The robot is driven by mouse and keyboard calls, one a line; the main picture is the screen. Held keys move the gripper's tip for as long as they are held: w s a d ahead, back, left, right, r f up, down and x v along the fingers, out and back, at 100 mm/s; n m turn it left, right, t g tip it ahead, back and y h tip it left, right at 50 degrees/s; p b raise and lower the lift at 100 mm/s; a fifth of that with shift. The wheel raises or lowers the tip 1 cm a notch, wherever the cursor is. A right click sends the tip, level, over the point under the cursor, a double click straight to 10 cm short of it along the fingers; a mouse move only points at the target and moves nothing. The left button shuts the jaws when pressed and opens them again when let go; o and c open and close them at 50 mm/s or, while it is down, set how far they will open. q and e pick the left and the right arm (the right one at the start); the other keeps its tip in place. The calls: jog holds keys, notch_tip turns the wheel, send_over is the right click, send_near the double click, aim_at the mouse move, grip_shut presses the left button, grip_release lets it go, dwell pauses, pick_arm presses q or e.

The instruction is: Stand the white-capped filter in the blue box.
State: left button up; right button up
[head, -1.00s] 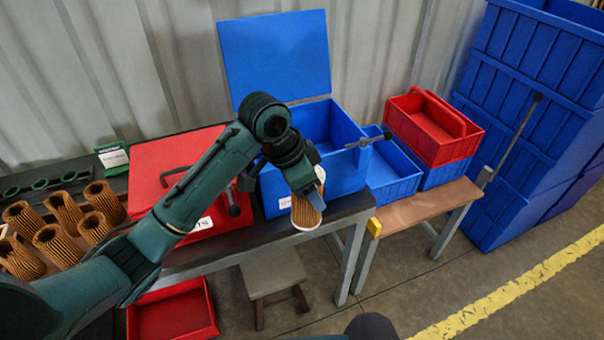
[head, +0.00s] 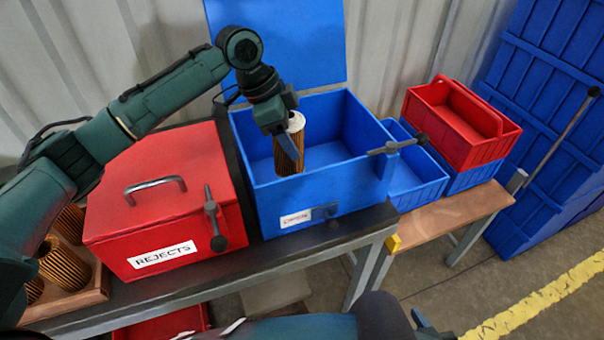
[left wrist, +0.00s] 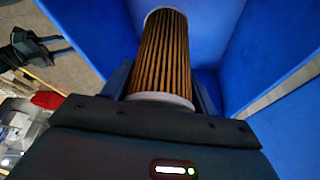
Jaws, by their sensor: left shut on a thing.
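The white-capped filter (head: 289,153) is a brown pleated cylinder, roughly upright with a slight tilt, its white cap at the top. My left gripper (head: 287,138) is shut on it near the cap. The open blue box (head: 320,200) stands on the bench, its lid raised behind. In the head view the filter shows against the box's opening. In the left wrist view the filter (left wrist: 163,55) lies between the fingers, with blue box walls (left wrist: 225,35) around it. I cannot tell whether its lower end touches the box floor.
A shut red box marked REJECTS (head: 165,205) stands left of the blue box. Several other filters (head: 66,268) stand in a tray at the far left. A latch (head: 398,146) sticks out at the blue box's right. Red and blue bins (head: 460,125) stand right.

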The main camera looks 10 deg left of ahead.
aim_at(291, 167)
pick_arm(q)
notch_tip(291, 167, down, 9)
jog(key=shift+s+r, duration=0.15)
jog(key=shift+r, duration=0.05)
dwell(0.3)
jog(key=o, duration=1)
jog(key=shift+f, duration=0.1)
jog(key=v, duration=1.2)
